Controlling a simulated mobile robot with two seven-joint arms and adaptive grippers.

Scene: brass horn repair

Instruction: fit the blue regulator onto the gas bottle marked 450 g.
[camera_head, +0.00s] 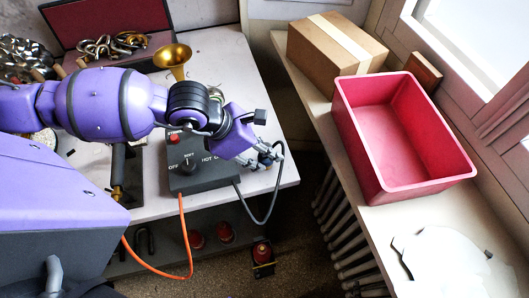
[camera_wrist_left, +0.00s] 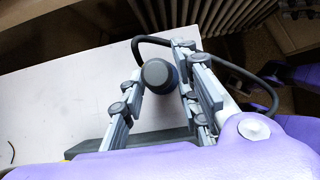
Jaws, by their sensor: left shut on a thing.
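My left gripper (camera_head: 268,157) is shut just above the right edge of the white bench. In the left wrist view its two fingers (camera_wrist_left: 161,64) stand either side of a round-ended dark grey thing (camera_wrist_left: 158,74) with a bluish-dark side. I cannot tell for sure that this is the blue regulator. A black cable loops beside the fingers. Red gas bottles (camera_head: 262,251) show low down beneath the bench, but I cannot read any 450 g marking. My right gripper is in neither view.
A grey control box (camera_head: 205,176) with an orange hose (camera_head: 168,272) sits on the white bench (camera_head: 217,52), near a brass horn bell (camera_head: 172,56). A red bin (camera_head: 432,187) and a cardboard box (camera_head: 322,58) stand on the sill at right. A radiator (camera_head: 340,235) is below.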

